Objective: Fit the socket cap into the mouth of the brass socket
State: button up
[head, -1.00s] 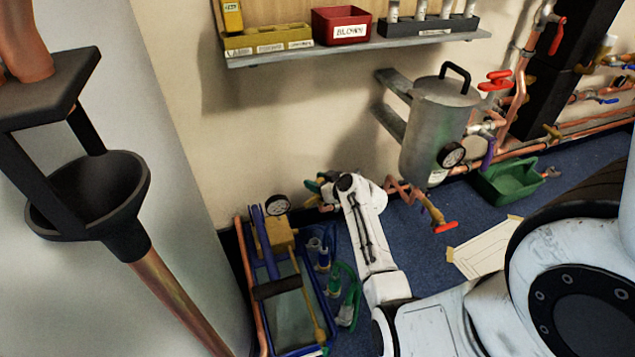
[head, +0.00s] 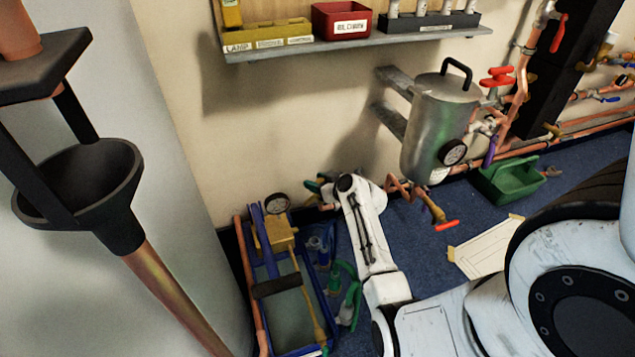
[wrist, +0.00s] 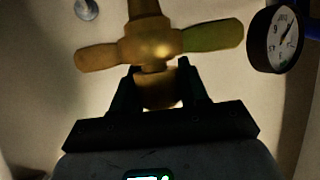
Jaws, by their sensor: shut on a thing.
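My gripper (wrist: 160,88) is shut on the short lower stub of a brass piece (wrist: 150,42) with two blunt wings and an upright stem. I take it to be the socket cap, but cannot be sure. Its right wing looks greenish. In the head view my white arm reaches toward the wall, and the gripper end is small and partly hidden behind the wrist. A yellow-green bit of the held piece (head: 313,186) shows left of the wrist. I cannot clearly make out the brass socket or its mouth in either view.
A dial gauge (head: 277,203) is left of my wrist and at the right edge of the wrist view (wrist: 285,38). A blue-framed rack (head: 290,290) stands below. A metal tank (head: 437,125) and valve pipes are to the right. A funnel-topped copper pipe (head: 165,290) fills the left foreground.

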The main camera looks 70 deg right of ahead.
jog(key=shift+f, duration=0.3)
jog(key=o, duration=1.2)
jog(key=shift+c, duration=0.2)
jog(key=p+v, duration=0.4)
jog(key=v, duration=0.6)
jog(key=shift+s+a+r, duration=0.15)
jog(key=shift+s+a, duration=0.05)
jog(key=shift+s, duration=0.15)
